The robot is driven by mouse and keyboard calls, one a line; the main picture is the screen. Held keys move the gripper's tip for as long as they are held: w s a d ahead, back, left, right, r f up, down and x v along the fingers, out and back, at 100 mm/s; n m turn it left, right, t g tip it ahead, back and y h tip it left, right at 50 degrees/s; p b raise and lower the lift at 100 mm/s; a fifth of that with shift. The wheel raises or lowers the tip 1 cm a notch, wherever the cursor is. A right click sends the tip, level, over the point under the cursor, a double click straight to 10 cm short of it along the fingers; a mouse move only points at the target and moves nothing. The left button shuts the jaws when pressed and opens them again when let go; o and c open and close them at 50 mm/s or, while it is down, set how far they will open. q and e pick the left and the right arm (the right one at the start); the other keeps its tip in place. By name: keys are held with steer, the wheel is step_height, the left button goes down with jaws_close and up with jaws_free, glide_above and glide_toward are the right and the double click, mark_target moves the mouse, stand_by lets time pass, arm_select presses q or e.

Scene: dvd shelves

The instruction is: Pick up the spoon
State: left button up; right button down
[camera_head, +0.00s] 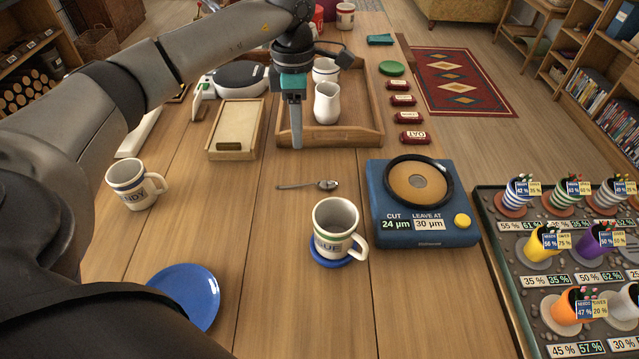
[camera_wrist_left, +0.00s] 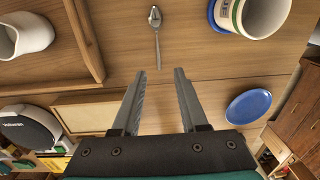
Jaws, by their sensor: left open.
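A small metal spoon (camera_head: 310,185) lies on the wooden table in the head view, its bowl to the right and its handle to the left. It sits just above the mug (camera_head: 335,226) on its blue coaster. My left gripper (camera_head: 296,143) points down over the near edge of the wooden tray, up and left of the spoon. In the left wrist view the spoon (camera_wrist_left: 156,35) shows beyond the fingertips, with its handle end toward them. The left gripper (camera_wrist_left: 160,75) is open, with nothing between its two fingers. My right gripper is not in view.
The wooden tray (camera_head: 368,136) holds a white pitcher (camera_head: 327,103) and a mug. A blue grinder unit (camera_head: 418,232) stands right of the spoon. A blue plate (camera_head: 183,292) and another mug (camera_head: 132,185) are at left. The table around the spoon is clear.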

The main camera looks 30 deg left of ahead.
arm_select(q)
steer(key=b, duration=0.1)
glide_above(299, 185)
step_height(299, 185, down, 4)
steer(key=f, duration=0.3)
steer(key=shift+d+f+b, duration=0.3)
steer(key=shift+b, duration=0.1)
steer(key=shift+a+f+b, duration=0.15)
steer(key=shift+f+b, duration=0.35)
steer(key=shift+f, duration=0.75)
steer(key=shift+a+f+b, duration=0.15)
steer(key=shift+f+b, duration=0.3)
steer(key=shift+f, duration=1.35)
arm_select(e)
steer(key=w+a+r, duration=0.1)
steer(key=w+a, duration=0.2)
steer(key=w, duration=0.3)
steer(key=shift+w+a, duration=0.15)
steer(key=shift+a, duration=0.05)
arm_select(q)
steer(key=shift+c, duration=0.3)
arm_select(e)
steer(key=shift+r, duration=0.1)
arm_select(q)
jaws_close()
